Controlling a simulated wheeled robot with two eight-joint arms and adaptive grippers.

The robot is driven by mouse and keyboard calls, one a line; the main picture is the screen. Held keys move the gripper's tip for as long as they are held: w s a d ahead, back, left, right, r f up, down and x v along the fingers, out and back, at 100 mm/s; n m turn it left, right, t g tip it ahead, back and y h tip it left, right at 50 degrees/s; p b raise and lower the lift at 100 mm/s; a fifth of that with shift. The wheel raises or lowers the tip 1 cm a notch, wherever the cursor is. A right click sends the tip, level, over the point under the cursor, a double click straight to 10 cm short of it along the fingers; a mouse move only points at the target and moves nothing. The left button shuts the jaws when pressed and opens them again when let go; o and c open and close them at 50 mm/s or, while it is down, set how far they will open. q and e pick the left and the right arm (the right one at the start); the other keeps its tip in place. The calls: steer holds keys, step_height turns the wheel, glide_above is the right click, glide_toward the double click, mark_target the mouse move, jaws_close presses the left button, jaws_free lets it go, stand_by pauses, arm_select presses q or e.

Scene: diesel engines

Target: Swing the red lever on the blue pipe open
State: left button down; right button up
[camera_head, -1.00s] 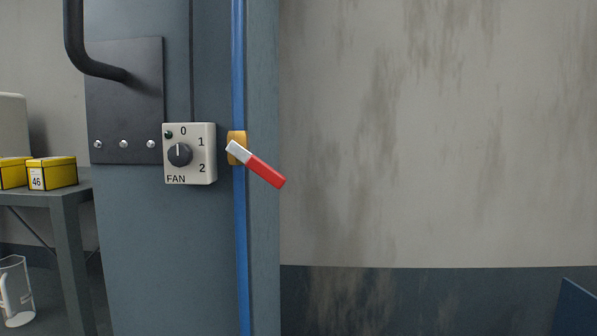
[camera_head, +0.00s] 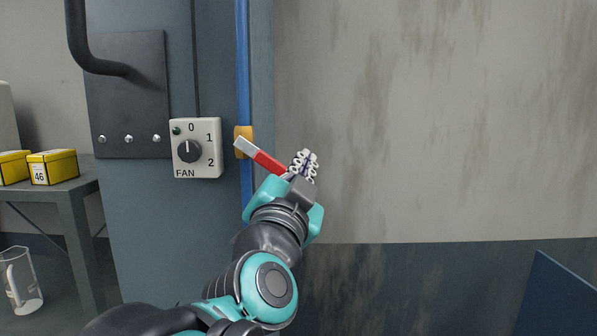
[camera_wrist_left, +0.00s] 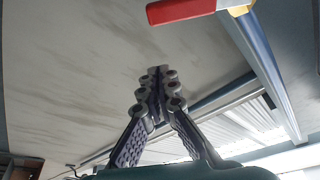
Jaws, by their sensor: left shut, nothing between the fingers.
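The red lever (camera_head: 262,157) sits on the yellow-brass valve (camera_head: 243,142) of the blue pipe (camera_head: 243,60). It slants down to the right from the pipe, with a silver part near the valve. My left gripper (camera_head: 309,154) is shut and empty, just right of the lever's red end, which its body partly hides. In the left wrist view the shut fingers (camera_wrist_left: 158,75) point up, and the red lever (camera_wrist_left: 185,10) is apart from them at the upper right, beside the blue pipe (camera_wrist_left: 265,65). My right gripper is out of view.
A fan switch box (camera_head: 195,148) is on the grey-blue column left of the pipe. A dark bent handle (camera_head: 85,60) is further left. Yellow boxes (camera_head: 53,167) stand on a grey table, with a clear jug (camera_head: 20,280) below. The wall to the right is bare.

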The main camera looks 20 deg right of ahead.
mark_target(263, 159)
arm_select(q)
steer(key=w, duration=0.1)
steer(key=w+f+p, duration=0.1)
steer(key=w+f, duration=0.1)
steer(key=w, duration=0.1)
steer(key=shift+w+a+f+p, duration=0.1)
steer(key=shift+a+f+p, duration=0.05)
steer(key=shift+p, duration=0.15)
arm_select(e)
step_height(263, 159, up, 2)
arm_select(q)
steer(key=shift+a, duration=0.1)
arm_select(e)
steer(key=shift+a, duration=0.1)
